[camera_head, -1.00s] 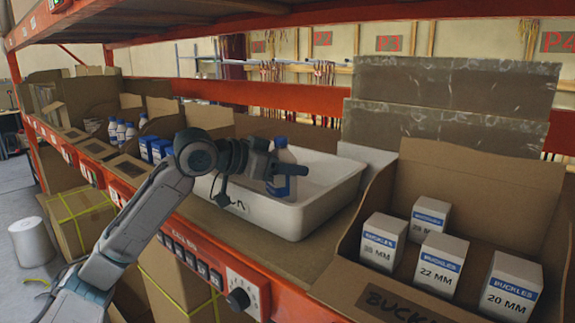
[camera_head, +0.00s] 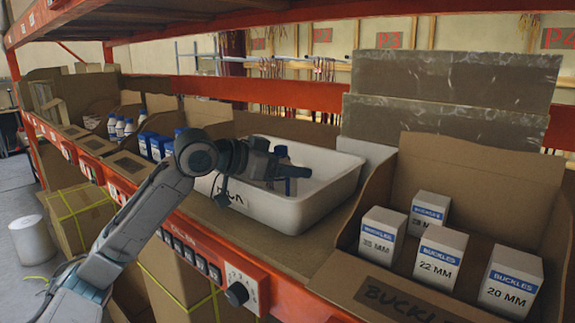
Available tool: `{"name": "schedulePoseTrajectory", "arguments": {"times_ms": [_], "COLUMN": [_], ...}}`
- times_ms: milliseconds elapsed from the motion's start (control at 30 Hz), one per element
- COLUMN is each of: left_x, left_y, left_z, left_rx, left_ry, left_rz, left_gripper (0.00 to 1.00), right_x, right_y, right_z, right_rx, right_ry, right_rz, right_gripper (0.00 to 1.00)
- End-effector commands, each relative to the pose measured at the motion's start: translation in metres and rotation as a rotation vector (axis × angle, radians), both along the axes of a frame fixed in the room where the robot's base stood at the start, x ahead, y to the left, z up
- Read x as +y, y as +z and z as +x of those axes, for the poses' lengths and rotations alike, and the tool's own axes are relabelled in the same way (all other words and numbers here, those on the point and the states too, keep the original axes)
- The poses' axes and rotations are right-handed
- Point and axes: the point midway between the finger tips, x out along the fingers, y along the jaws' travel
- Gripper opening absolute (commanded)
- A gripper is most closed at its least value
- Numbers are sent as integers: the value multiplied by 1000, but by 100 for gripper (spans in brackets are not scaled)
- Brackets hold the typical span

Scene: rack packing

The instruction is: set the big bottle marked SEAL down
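A bottle with a blue label (camera_head: 287,187) is inside the white tub (camera_head: 325,203), mostly hidden behind my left gripper. Its lettering cannot be read, so I cannot tell whether it is marked SEAL. My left gripper (camera_head: 294,170) reaches in over the tub's near-left wall, with its fingers at the bottle. I cannot tell whether the fingers press on the bottle or stand apart from it. Whether the bottle touches the tub's floor is hidden. My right gripper is not in view.
Right of the tub, an open cardboard bin (camera_head: 480,190) holds several white-and-blue buckle boxes. To the left, more bins hold small bottles (camera_head: 122,128) and blue boxes (camera_head: 150,145). An orange shelf rail (camera_head: 200,238) runs along the front. The tub's right part looks empty.

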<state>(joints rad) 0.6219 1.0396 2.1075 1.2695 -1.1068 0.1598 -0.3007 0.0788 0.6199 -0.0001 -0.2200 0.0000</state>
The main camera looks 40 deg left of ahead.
Motion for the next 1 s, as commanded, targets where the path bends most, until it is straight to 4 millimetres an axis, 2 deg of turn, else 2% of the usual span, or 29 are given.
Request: {"name": "schedulePoseTrajectory", "arguments": {"times_ms": [200,333,433,667,1000], "left_x": [0,0,5,14,29], "left_y": [3,18,12,17,25], "left_z": [0,0,-6,-27,-55], "left_rx": [-1,-3,-2,-2,-1], "left_ry": [0,-1,3,4,4], "left_rz": [0,-2,4,5,4], "left_gripper": [72,72,72,72,72], "right_x": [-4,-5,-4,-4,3], "right_y": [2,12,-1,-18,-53], "right_z": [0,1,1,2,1], "right_rx": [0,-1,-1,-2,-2], "right_ry": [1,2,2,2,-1], "right_rz": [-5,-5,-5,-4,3], "right_gripper": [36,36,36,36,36]}}
